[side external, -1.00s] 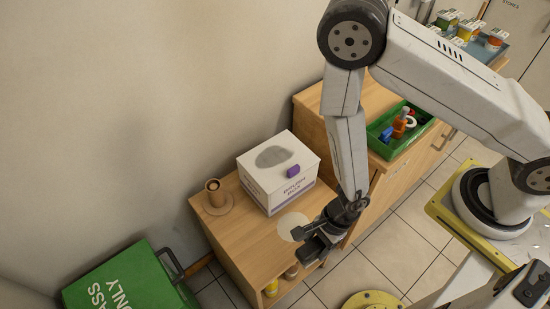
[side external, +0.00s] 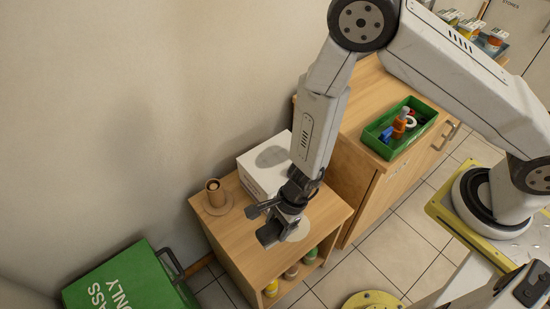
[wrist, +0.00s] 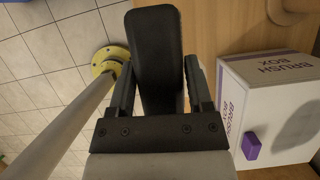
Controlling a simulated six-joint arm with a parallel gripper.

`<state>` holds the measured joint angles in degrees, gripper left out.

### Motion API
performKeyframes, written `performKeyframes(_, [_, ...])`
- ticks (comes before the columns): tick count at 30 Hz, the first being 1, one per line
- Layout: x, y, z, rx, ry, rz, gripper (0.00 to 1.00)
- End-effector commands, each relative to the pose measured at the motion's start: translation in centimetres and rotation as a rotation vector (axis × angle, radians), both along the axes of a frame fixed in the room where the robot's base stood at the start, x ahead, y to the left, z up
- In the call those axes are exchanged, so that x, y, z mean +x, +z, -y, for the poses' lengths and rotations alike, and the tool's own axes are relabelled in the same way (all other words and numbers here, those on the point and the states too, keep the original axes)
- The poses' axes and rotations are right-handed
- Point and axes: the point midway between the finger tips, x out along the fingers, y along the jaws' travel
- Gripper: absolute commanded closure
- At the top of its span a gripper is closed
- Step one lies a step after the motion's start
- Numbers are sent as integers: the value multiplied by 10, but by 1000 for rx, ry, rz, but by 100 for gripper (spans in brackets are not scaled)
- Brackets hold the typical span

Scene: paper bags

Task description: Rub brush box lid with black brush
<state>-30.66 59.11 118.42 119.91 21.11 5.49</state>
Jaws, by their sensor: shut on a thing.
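The white brush box (side external: 256,178) stands on a small wooden table, partly hidden behind my arm in the side view. In the wrist view the box (wrist: 232,82) is to the right of my gripper, with purple lettering and a dark grey oval patch (wrist: 302,122) on its lid.
A brown cup-like holder on a round base (side external: 214,193) stands left of the box. A pale disc (side external: 302,230) lies on the table. A green tray of small items (side external: 372,139) is on the cabinet behind right. A green bin (side external: 125,283) stands at lower left.

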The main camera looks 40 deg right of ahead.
Motion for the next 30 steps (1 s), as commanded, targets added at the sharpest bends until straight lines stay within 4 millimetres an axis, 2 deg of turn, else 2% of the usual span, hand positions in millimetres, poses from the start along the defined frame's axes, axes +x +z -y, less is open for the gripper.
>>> performKeyframes(17, [60,16,-2,2,26,3,82])
performKeyframes(30, [112,31,15,3,45,3,82])
